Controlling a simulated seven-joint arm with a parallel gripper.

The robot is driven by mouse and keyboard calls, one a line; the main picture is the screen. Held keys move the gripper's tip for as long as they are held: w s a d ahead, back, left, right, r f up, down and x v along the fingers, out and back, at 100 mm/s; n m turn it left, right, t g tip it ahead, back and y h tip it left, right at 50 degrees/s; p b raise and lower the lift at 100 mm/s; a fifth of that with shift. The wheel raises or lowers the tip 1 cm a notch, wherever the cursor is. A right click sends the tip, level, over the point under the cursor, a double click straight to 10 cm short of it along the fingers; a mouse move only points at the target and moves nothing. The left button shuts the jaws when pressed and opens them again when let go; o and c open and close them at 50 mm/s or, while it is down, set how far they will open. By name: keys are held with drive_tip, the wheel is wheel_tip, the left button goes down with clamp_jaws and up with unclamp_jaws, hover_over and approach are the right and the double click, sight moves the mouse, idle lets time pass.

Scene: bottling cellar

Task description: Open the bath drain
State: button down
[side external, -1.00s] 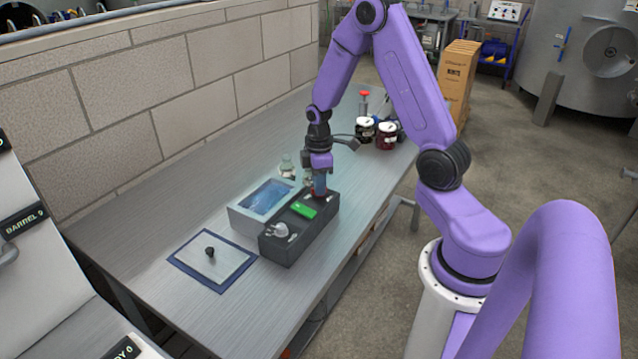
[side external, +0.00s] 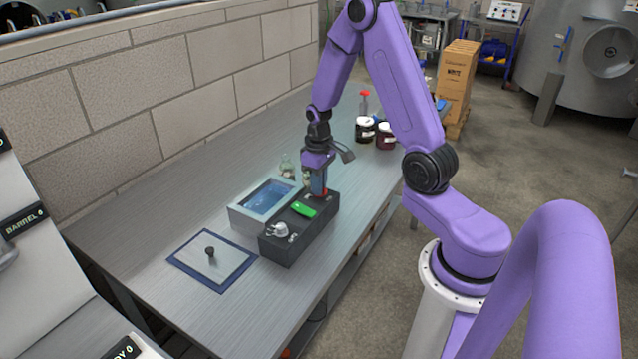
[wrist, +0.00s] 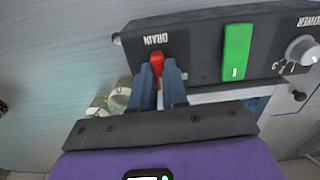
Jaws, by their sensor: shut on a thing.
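The bath (side external: 236,217) is a pale box with blue liquid inside, standing on the bench. The dark control box (side external: 290,250) is along its right side. In the wrist view the control box shows a red drain lever (wrist: 157,59) beside the upside-down word DRAIN. My gripper (wrist: 159,68) is shut on this red lever, with a finger on each side. In the side view my gripper (side external: 320,190) is low at the far end of the control box, and its fingers partly hide the lever.
The control box also carries a green switch (wrist: 237,52) and a white power knob (wrist: 302,49). A small glass bottle (side external: 287,167) stands behind the bath. A blue-edged plate with a black knob (side external: 210,252) lies in front. Dark jars (side external: 386,136) stand farther back.

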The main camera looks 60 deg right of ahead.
drive_tip(key=m, duration=0.4)
drive_tip(key=shift+m, duration=0.3)
drive_tip(key=m, duration=0.4)
drive_tip(key=shift+m, duration=0.3)
drive_tip(key=c, duration=1.1)
unclamp_jaws()
drive_tip(key=shift+c, duration=0.2)
drive_tip(key=shift+r, duration=0.1)
wheel_tip(320, 180, up, 17)
drive_tip(key=shift+r, duration=0.2)
drive_tip(key=shift+a, duration=0.1)
